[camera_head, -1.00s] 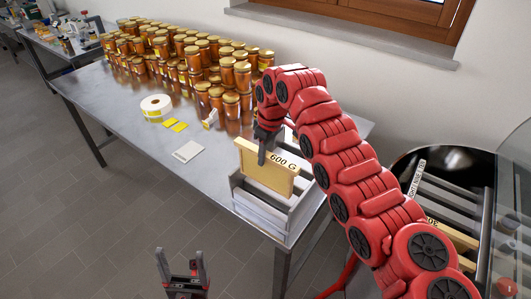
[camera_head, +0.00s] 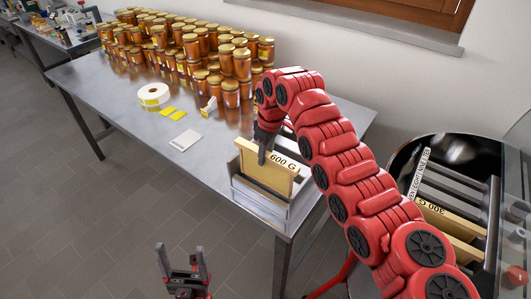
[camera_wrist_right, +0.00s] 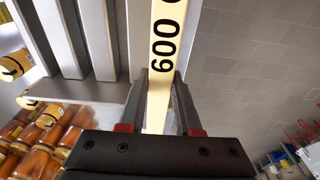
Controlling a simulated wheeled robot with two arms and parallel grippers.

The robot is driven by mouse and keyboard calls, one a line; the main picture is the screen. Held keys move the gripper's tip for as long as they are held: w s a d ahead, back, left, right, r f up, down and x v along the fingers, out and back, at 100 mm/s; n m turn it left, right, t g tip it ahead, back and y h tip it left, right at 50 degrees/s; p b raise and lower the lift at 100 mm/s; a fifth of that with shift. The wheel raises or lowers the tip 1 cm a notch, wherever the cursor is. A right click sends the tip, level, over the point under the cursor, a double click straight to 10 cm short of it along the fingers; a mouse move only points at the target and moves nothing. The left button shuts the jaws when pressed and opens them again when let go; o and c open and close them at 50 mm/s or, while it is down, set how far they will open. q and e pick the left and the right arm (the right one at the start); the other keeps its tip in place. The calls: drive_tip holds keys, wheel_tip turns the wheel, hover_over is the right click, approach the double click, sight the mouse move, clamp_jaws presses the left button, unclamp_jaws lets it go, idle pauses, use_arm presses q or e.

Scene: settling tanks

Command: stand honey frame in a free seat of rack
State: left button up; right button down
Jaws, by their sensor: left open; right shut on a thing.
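The honey frame (camera_head: 266,174) is a pale wooden frame with "600 G" on its top bar. It stands upright at the rack (camera_head: 262,204), a grey slotted box on the table's near right corner. The frame's lower part is hidden behind the rack's front wall; I cannot tell whether it rests on the bottom. My right gripper (camera_head: 265,146) is shut on the top bar, which also shows between the fingers in the right wrist view (camera_wrist_right: 160,100). There the rack's grey dividers (camera_wrist_right: 98,40) lie left of the frame, with empty gaps between them. My left gripper (camera_head: 184,268) is open and empty over the floor.
Many honey jars (camera_head: 190,48) stand stacked at the table's back. A label roll (camera_head: 154,94) and a white pad (camera_head: 185,140) lie on the metal table (camera_head: 100,93). A round drum (camera_head: 440,165) with another frame stands at the right, near my right arm.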

drive_tip(key=shift+f+b, duration=1.7)
drive_tip(key=shift+f, duration=1.2)
drive_tip(key=c, duration=0.5)
unclamp_jaws()
drive_tip(key=r+b, duration=0.1)
drive_tip(key=r, duration=0.2)
drive_tip(key=r+b, duration=0.1)
drive_tip(key=r, duration=0.3)
drive_tip(key=s+d+r, duration=0.1)
drive_tip(key=r, duration=0.3)
drive_tip(key=shift+r+b, duration=0.1)
drive_tip(key=shift+b, duration=0.3)
wheel_tip(320, 180, up, 5)
drive_tip(key=p, duration=0.3)
hover_over(265, 168)
drive_tip(key=d, duration=0.2)
drive_tip(key=shift+a+r+p, duration=0.1)
drive_tip(key=shift+r+p, duration=0.3)
drive_tip(key=shift+r, duration=0.15)
